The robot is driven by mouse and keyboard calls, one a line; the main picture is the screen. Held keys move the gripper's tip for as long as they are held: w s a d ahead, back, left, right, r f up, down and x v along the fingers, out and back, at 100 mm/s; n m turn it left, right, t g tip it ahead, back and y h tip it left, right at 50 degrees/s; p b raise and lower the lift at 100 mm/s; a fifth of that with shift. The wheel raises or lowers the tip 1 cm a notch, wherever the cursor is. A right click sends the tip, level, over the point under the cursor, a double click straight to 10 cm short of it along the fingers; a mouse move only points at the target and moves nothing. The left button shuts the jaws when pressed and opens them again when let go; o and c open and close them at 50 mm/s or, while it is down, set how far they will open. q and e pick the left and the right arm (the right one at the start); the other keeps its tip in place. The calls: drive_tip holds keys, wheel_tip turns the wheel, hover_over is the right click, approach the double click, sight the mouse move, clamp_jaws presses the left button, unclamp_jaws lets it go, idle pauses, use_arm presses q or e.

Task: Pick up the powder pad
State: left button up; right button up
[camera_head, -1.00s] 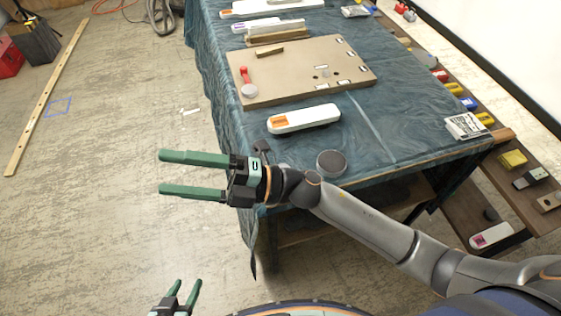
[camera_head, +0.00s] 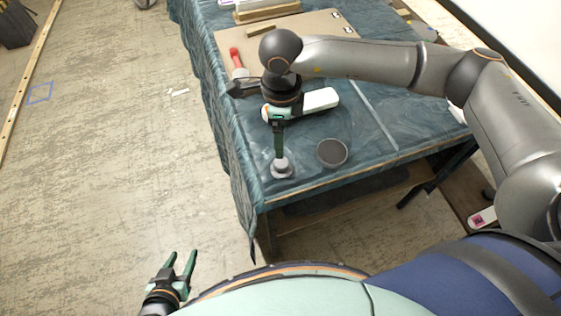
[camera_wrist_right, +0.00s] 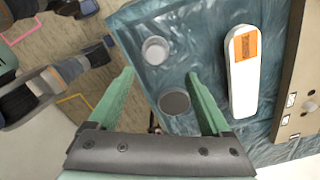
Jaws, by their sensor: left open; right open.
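Two small round things lie near the table's front left corner: a dark-topped disc (camera_head: 332,152) and a smaller light grey round piece (camera_head: 282,169). I cannot tell for sure which is the powder pad. My right gripper (camera_head: 279,155) points down over the table, its fingers overlapping the light piece in the head view. In the right wrist view the dark disc (camera_wrist_right: 174,101) shows between the open fingers and the light piece (camera_wrist_right: 155,50) beyond them. Neither looks held. My left gripper (camera_head: 182,254) is open and empty, low at the left, away from the table.
The table has a wrinkled blue-green cloth (camera_head: 375,115). A white case with an orange patch (camera_wrist_right: 243,70) lies beside the discs, partly behind my right arm in the head view. A brown board (camera_head: 315,32) with a red handle (camera_head: 236,58) lies behind.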

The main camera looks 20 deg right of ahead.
hover_over(281, 161)
drive_tip(key=f, duration=0.4)
drive_tip(key=shift+w+d+f, duration=0.1)
drive_tip(key=shift+w+f, duration=0.15)
drive_tip(key=f, duration=0.1)
drive_tip(key=f+p, duration=0.1)
drive_tip(key=f, duration=0.2)
drive_tip(key=shift+s+f, duration=0.1)
drive_tip(key=shift+s, duration=0.25)
drive_tip(key=shift+f, duration=0.55)
clamp_jaws()
